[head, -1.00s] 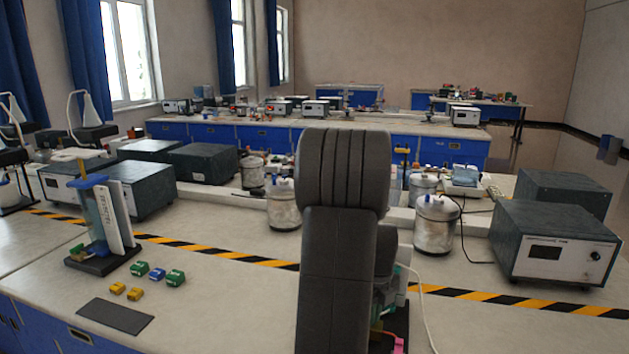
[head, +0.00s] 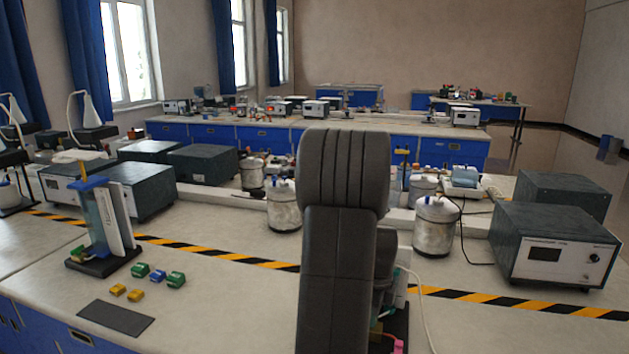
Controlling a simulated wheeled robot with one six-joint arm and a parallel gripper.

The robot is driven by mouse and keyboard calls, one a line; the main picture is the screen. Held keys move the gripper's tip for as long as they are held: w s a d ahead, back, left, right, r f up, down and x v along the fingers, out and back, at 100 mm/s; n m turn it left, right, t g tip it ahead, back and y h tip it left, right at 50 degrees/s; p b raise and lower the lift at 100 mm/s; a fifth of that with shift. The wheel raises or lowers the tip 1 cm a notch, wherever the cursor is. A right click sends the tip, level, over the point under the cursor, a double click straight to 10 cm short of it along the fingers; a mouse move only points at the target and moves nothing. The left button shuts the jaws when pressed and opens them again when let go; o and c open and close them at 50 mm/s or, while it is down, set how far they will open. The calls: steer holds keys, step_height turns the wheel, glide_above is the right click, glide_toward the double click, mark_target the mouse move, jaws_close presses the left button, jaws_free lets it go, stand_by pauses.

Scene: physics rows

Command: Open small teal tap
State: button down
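I cannot make out a small teal tap for certain. A stand on a dark base (head: 104,262) is at the left, with a clear blue-tinted column, a blue top (head: 89,184) and a yellow rod. Small green and yellow parts (head: 77,254) sit low on its left side. A second apparatus (head: 401,290) stands at the right of my dark arm and is mostly hidden by it. Small green and pink parts (head: 397,345) show near its foot. My gripper is not visible; my arm fills the middle of the head view and hides what lies behind it.
Several small green, blue and yellow blocks (head: 157,275) and a dark flat pad (head: 117,317) lie on the bench at left. Metal canisters (head: 434,232) and grey instrument boxes (head: 549,250) stand beyond a yellow-black stripe (head: 520,301). A pale cable (head: 426,305) runs right of my arm.

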steer(key=shift+n, duration=1)
steer(key=c, duration=1.9)
jaws_free()
steer(key=shift+c, duration=0.2)
steer(key=shift+r+p, duration=2.8)
steer(key=shift+r, duration=0.75)
steer(key=shift+f, duration=0.2)
